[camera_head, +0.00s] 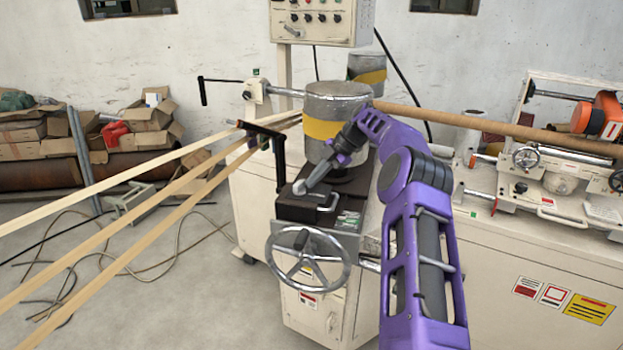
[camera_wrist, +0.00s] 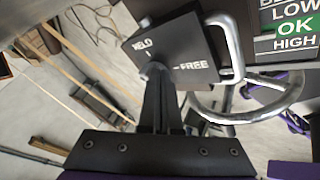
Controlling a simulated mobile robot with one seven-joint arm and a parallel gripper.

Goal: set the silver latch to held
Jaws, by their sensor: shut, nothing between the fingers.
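A dark block (camera_wrist: 178,50) with white labels, one reading FREE at right and one that looks like HELD at upper left, faces me in the wrist view. In the head view its dark top (camera_head: 300,208) lies behind the handwheel. My gripper (camera_wrist: 154,82) is shut and empty, its fingertips over the labelled face. It also shows in the head view (camera_head: 314,178), reaching down from the right. A small grey rounded piece (camera_wrist: 152,70), perhaps the silver latch, shows at the fingertips. Contact and the latch's setting cannot be told, as my fingers partly hide it.
A bent silver handle (camera_wrist: 237,45) stands close right of the labels. The spoked handwheel (camera_head: 308,260) is in front of the block, a metal drum (camera_head: 335,103) behind it. A black crank (camera_head: 281,155) rises at left, near long strips (camera_head: 120,232).

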